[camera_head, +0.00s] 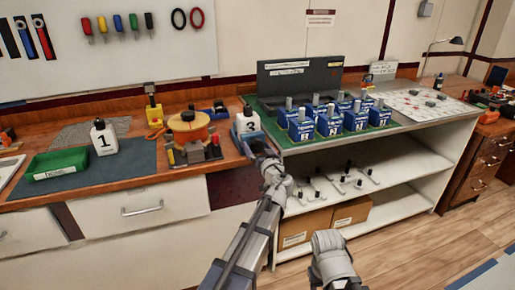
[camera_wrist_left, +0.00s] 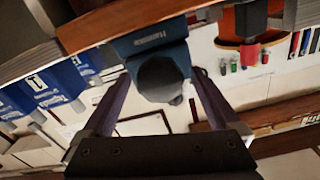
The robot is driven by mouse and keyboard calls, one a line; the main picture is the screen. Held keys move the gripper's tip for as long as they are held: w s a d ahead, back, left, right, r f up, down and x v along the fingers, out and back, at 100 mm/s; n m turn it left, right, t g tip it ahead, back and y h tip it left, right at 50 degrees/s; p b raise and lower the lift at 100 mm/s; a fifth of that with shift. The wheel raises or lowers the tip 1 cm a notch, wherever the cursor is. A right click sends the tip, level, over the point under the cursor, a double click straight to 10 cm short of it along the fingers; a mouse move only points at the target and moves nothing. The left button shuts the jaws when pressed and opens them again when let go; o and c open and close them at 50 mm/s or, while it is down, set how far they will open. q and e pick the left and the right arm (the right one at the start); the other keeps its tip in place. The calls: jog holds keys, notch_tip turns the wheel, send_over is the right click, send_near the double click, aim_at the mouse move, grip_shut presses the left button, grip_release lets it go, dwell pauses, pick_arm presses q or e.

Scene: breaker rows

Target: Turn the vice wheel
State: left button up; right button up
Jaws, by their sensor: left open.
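The blue vice (camera_head: 246,124) is at the right end of the wooden workbench, beside the green-topped shelf unit. In the left wrist view the blue vice body (camera_wrist_left: 150,42) carries a dark grey rounded wheel (camera_wrist_left: 160,76) facing the camera. My left gripper (camera_head: 256,146) is at the vice's front; it also shows in the left wrist view (camera_wrist_left: 158,88), open, with one finger on each side of the wheel. I cannot tell whether the fingers touch it. In the head view my gripper and wrist hide the wheel. My right arm shows at the bottom, but its gripper does not.
A white bottle marked 3 (camera_head: 247,119) stands by the vice. Several blue boxes (camera_head: 301,130) stand on the shelf unit (camera_head: 415,144) close on the right. An orange-topped device (camera_head: 188,125) is to the left. Floor is free at lower right.

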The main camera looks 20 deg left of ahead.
pick_arm(q)
jog(key=c, duration=1.4)
